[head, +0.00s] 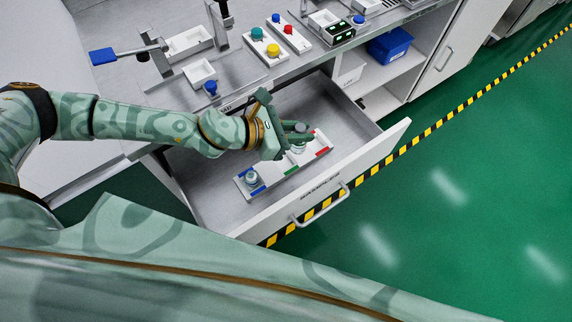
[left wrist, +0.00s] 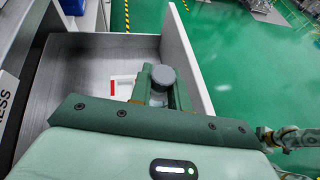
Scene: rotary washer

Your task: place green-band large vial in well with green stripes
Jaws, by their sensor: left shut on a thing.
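A white rack (head: 272,180) lies in the open drawer, with blue stripes at its left end, green stripes in the middle and red stripes at its right end. My left gripper (head: 299,138) is shut on a large vial (head: 298,148), near the middle-to-right part of the rack. The vial's grey cap (left wrist: 163,76) shows between the fingers (left wrist: 160,88) in the left wrist view. Its band is hidden or too small to read. I cannot tell whether its base is in a well or above it. Another vial (head: 252,178) stands in the blue-striped well.
The drawer front (head: 335,190) rises close to the rack. The counter above holds a red, yellow and teal button panel (head: 272,50), white bins (head: 188,42) and a blue-handled lever (head: 103,56). A blue bin (head: 390,45) sits on a shelf. Bare drawer floor lies around the rack.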

